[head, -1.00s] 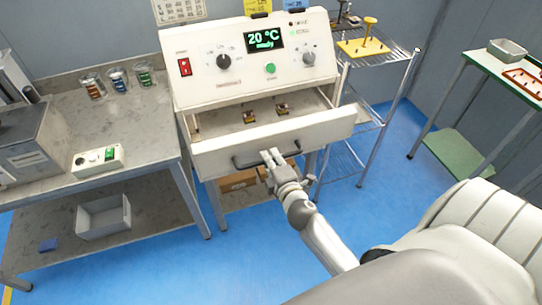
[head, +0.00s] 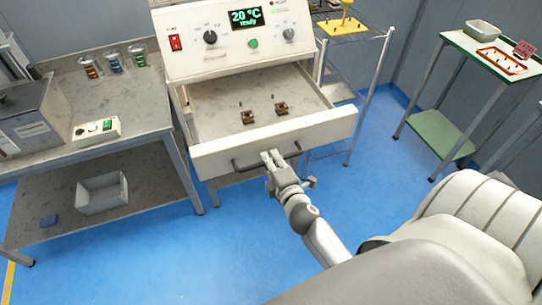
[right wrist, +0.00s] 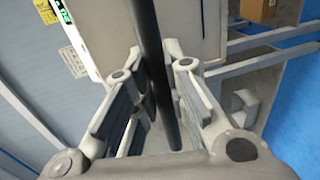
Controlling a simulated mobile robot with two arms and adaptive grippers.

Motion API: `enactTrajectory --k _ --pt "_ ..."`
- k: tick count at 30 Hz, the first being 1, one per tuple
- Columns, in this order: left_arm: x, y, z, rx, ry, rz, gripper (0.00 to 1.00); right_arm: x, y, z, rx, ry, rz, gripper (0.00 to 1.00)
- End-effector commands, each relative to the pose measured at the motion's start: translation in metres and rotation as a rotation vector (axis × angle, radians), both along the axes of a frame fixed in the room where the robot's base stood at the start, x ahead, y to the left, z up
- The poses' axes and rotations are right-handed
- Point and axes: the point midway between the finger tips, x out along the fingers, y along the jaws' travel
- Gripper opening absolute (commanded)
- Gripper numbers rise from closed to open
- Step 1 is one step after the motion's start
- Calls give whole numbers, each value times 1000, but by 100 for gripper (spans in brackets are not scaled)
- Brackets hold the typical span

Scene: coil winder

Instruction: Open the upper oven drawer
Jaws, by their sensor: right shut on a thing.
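The oven (head: 222,45) is a white cabinet with a control panel whose display reads 20 °C. Its upper drawer (head: 222,154) is pulled well out, and two small brown parts (head: 281,108) sit inside it with small pins beside them. My right gripper (head: 272,160) is at the dark bar handle (head: 249,165) on the drawer front. In the right wrist view the handle (right wrist: 150,40) runs between the two fingers, and the gripper (right wrist: 160,95) is shut on it. My left gripper is not in view.
A grey workbench (head: 150,100) with wire spools (head: 114,62) and a small control box (head: 97,131) stands on the left. A wire shelf (head: 372,60) stands right of the oven. A green-topped table (head: 462,45) is farther right. Blue floor is clear before the drawer.

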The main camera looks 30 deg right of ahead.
Motion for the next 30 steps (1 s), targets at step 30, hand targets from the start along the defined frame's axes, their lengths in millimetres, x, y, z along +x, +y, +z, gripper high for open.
enactTrajectory --k 30 --pt "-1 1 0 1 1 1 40 -25 6 4 2 2 -1 35"
